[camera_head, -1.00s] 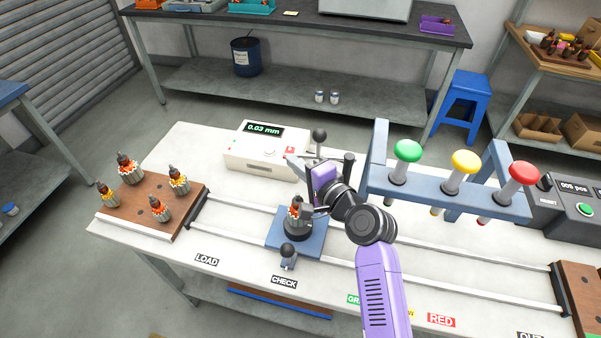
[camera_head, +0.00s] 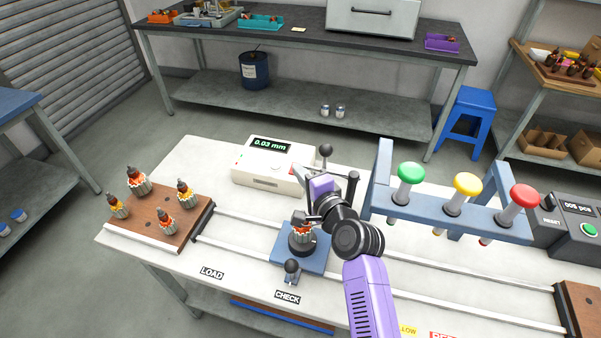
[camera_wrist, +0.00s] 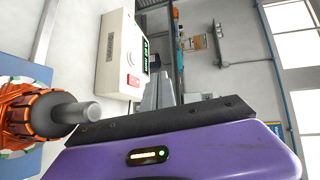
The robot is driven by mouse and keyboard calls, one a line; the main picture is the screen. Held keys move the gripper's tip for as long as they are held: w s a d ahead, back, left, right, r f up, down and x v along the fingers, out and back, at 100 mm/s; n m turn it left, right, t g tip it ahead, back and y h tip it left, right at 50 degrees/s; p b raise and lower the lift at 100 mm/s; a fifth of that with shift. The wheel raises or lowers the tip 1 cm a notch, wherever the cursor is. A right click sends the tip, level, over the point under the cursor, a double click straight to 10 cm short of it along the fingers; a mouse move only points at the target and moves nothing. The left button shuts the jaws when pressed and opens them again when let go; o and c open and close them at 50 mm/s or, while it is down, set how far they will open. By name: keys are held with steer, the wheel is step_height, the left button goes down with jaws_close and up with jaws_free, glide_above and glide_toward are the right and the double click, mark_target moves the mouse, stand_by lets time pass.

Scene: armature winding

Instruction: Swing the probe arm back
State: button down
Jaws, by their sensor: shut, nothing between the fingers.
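The check station, a blue plate (camera_head: 318,262) with a dark round base, holds an orange-and-copper armature (camera_head: 302,236) upright. In the wrist view the armature (camera_wrist: 22,115) is at the left edge, its grey shaft pointing right. My gripper (camera_head: 308,217) is shut and empty, just above and beside the armature; I cannot tell whether it touches anything. A ball-topped lever (camera_head: 325,151) stands behind my gripper, near the gauge. The probe arm cannot be made out clearly; my wrist hides much of that area. A second ball knob (camera_head: 292,267) is at the plate's front.
The gauge box (camera_head: 262,180) reads 0.03 mm behind the station. A wooden tray (camera_head: 150,222) with several armatures lies left. A blue frame (camera_head: 452,213) with green, yellow and red plungers stands close right of my arm. Two rails run along the bench.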

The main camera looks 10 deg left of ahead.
steer(key=shift+d, duration=0.2)
steer(key=v, duration=0.7)
steer(key=shift+s, duration=0.25)
steer(key=shift+d+r, duration=0.1)
